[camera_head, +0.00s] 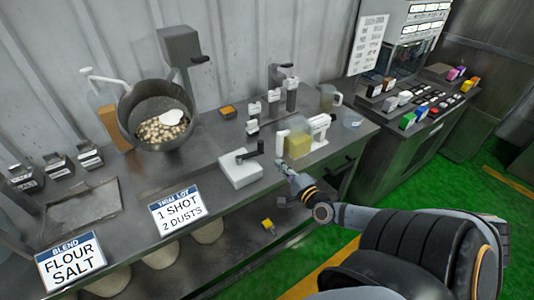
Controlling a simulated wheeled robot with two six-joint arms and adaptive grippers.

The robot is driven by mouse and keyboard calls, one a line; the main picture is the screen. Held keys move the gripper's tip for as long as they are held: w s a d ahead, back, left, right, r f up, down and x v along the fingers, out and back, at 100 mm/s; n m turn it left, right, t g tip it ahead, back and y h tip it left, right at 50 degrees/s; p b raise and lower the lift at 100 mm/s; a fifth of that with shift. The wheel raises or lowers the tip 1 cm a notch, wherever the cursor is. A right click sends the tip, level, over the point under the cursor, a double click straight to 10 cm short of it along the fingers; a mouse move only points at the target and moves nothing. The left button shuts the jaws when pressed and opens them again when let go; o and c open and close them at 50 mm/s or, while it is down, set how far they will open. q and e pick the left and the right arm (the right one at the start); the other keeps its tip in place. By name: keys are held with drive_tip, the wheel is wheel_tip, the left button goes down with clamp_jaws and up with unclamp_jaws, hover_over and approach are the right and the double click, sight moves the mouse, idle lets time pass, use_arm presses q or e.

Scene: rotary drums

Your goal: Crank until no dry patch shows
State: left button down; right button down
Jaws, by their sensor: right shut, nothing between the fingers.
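A tilted grey metal drum (128,128) stands at the back left of the bench, its mouth facing me. Inside lie many beige pieces (160,131) and a white shape (172,117); I cannot tell whether that shape is a patch or an object. A grey box (178,46) with a dark handle (201,60) stands behind the drum. A white box (240,170) with a black crank-like handle (249,153) sits near the bench's front edge. My right gripper (283,166) is shut and empty, just right of the white box and apart from the drum. My left gripper is out of view.
An amber pump bottle (106,118) stands left of the drum. Signs read "1 shot 2 dusts" (178,210) and "flour salt" (70,264). A shelf runs below.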

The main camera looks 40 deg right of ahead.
sight(262, 147)
drive_tip(key=w, duration=0.6)
drive_tip(key=w+d+b, duration=0.1)
drive_tip(key=w, duration=0.2)
drive_tip(key=shift+d+f, duration=0.1)
drive_tip(key=shift+s, duration=0.1)
